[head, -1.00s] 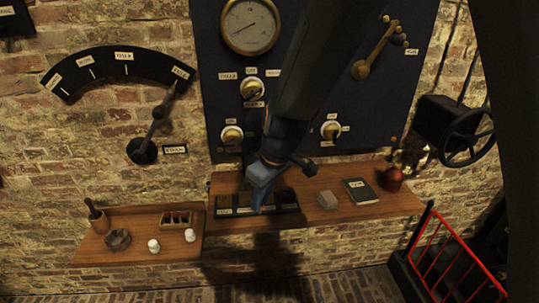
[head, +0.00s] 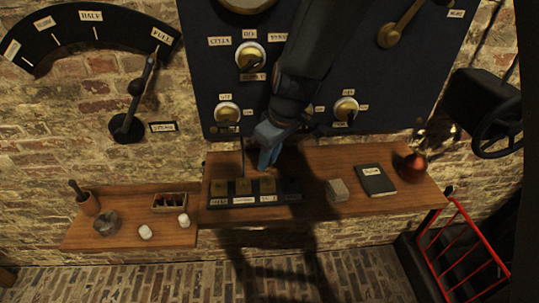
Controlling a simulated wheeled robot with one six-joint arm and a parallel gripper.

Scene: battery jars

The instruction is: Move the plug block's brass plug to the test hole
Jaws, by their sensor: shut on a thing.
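The plug block (head: 293,195) is a long dark block on the wooden shelf, with brass plates on top and pale labels along its front. The labels are too small to read. My gripper (head: 267,167) has blue fingers and points down, apart from the block, above its back edge in the picture. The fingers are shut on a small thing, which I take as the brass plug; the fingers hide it. I cannot make out the test hole or any other hole in the block.
A grey block (head: 338,190), a dark book (head: 375,180) and a copper-coloured vessel (head: 411,164) stand to the right. The dark switch panel (head: 210,70) rises close behind.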

